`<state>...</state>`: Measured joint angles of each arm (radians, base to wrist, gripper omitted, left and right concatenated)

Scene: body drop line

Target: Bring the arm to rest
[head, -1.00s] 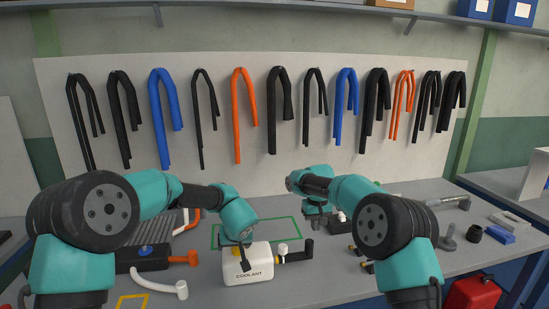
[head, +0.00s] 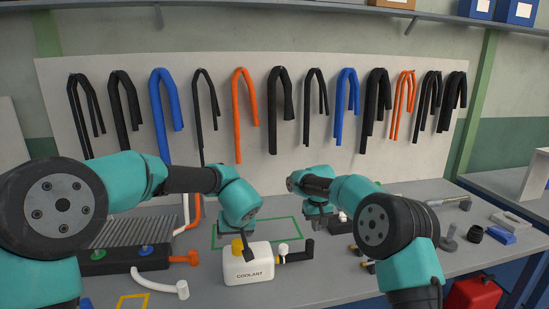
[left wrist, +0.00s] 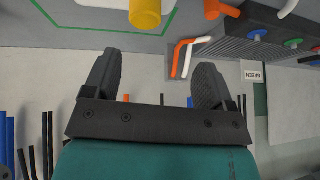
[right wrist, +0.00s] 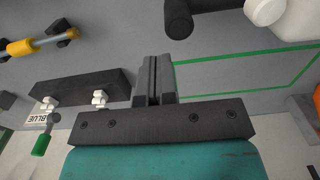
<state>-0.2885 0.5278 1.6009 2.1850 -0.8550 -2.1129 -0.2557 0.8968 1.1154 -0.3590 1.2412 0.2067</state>
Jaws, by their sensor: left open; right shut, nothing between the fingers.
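My left gripper (left wrist: 155,85) is open and empty, its two dark fingers spread wide in the left wrist view. My right gripper (head: 318,218) is above the bench, right of the tank. In the right wrist view its fingers (right wrist: 154,80) are closed together with nothing between them.
A radiator-like block (head: 138,260) with coloured caps stands at left. A white hose (head: 155,284) lies before it. A green outline (head: 290,220) marks the bench behind the tank. Hoses hang on the back board (head: 215,110). Small fittings and a blue block (head: 500,238) lie at right.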

